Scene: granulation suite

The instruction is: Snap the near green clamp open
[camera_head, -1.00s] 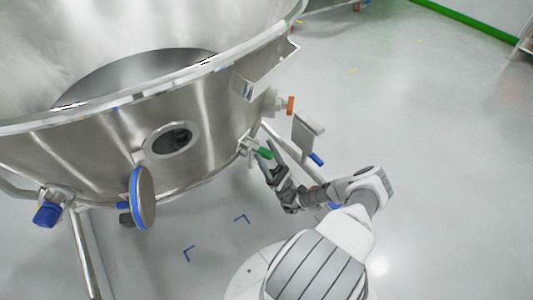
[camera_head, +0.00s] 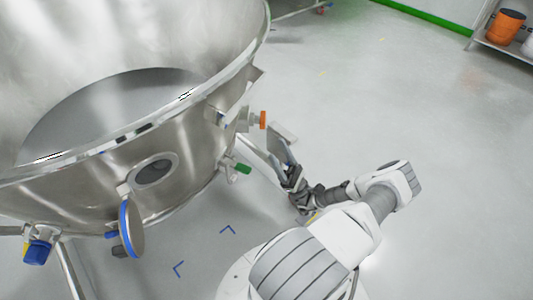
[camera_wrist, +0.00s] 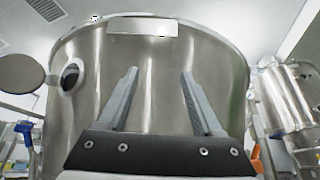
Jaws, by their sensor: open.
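The green clamp (camera_head: 243,168) sticks out from the lower right side of the large steel vessel (camera_head: 195,150) in the head view. Its green handle points right and slightly down; whether it is snapped open I cannot tell. My gripper (camera_head: 279,150) is to the right of the clamp, apart from it, with clear floor showing between them. In the wrist view my gripper (camera_wrist: 160,73) has its two fingers wide apart with nothing between them, and the vessel wall (camera_wrist: 158,105) fills the space ahead. The clamp cannot be made out in the wrist view.
The vessel also has a round port (camera_head: 155,171), a blue-rimmed disc (camera_head: 130,228) and a blue fitting (camera_head: 38,251). Open floor lies to the right, with a shelf holding an orange container (camera_head: 505,26) beyond.

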